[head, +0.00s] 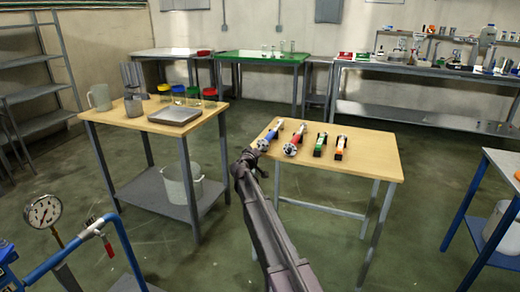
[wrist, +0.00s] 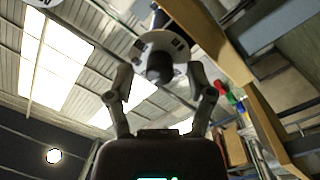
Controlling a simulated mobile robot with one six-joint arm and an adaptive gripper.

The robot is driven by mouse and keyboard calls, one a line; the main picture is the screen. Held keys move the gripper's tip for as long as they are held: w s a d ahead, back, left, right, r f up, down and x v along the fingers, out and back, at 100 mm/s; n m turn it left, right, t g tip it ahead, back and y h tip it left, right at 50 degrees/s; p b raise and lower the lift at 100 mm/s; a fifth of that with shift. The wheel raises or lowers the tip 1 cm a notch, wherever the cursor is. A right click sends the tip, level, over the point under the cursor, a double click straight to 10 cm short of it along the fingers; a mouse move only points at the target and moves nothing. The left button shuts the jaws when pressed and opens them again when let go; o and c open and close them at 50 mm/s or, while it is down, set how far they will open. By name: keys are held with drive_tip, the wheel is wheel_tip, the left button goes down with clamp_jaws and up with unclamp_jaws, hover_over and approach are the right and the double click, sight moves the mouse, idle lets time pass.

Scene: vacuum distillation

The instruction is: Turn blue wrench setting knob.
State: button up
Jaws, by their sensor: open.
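The blue wrench (head: 271,134) lies at the left end of a wooden-topped table, its round silver end at the near left edge. My gripper (head: 248,158) is just off that edge, close to this end. In the wrist view my gripper (wrist: 160,78) is open. A pale round disc (wrist: 160,42) with dark slots and a dark central knob (wrist: 159,67) faces it; it appears to be the wrench's end. The knob shows between the two fingers, with gaps at both sides. I cannot tell how deep it sits between them.
A red wrench (head: 295,139), a green tool (head: 320,145) and an orange tool (head: 340,147) lie to the right on the wooden table (head: 372,158). A second wooden table (head: 107,114) with jugs and jars stands left. Open floor lies between the tables.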

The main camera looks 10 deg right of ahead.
clamp_jaws()
drive_tip(key=shift+n, duration=0.3)
drive_tip(key=shift+n+b, duration=0.3)
drive_tip(key=shift+n, duration=3.8)
